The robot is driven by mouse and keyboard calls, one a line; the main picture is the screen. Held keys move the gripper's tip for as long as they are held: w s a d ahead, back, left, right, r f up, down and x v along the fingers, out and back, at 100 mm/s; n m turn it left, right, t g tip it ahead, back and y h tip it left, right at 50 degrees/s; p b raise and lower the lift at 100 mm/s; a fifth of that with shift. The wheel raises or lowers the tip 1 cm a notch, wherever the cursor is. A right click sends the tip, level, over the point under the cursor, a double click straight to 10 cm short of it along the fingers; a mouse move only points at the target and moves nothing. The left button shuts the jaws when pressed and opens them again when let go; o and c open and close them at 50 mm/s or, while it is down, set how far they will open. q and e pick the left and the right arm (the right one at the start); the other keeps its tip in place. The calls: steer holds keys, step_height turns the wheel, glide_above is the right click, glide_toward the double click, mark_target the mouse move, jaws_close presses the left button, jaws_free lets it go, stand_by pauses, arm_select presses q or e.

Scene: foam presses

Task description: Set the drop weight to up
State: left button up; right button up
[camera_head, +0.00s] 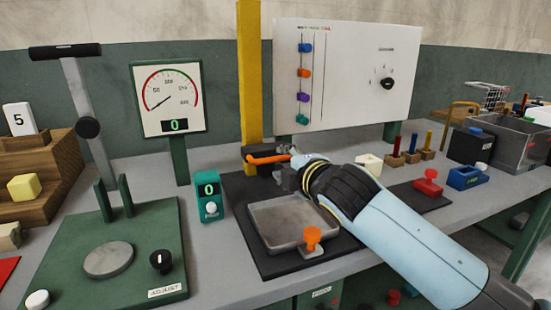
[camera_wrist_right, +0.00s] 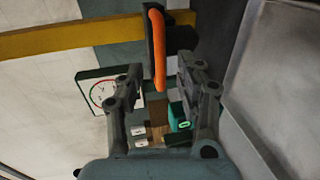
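The drop weight (camera_head: 256,168) is a dark block low on the yellow upright post (camera_head: 249,70), just above the black base. Its orange handle (camera_head: 265,160) sticks out toward the right; the handle also shows in the right wrist view (camera_wrist_right: 158,45). My right gripper (camera_head: 284,172) is at the handle's right end. In the wrist view its two fingers (camera_wrist_right: 158,75) stand apart, with the handle's end in line with the gap and clear space on both sides. I cannot tell whether the handle is between the fingertips or just beyond them. My left gripper is out of view.
A grey tray (camera_head: 262,238) with an orange knob (camera_head: 312,236) lies under my right arm. A teal counter (camera_head: 208,197) stands left of the post. A white panel (camera_head: 345,72) with coloured sliders stands behind. A green lever press (camera_head: 75,245) is at left.

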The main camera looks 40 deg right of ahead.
mark_target(278, 160)
steer(key=x, duration=0.3)
steer(key=shift+w+f, duration=0.1)
steer(key=shift+w, duration=0.1)
steer(key=shift+x, duration=0.8)
steer(key=shift+w+d, duration=0.1)
steer(key=shift+w, duration=0.1)
steer(key=shift+c, duration=1.2)
steer(key=c, duration=0.4)
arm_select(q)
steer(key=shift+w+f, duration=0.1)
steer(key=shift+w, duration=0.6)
arm_select(e)
jaws_close()
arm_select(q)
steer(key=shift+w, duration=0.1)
arm_select(e)
steer(key=shift+f, duration=0.15)
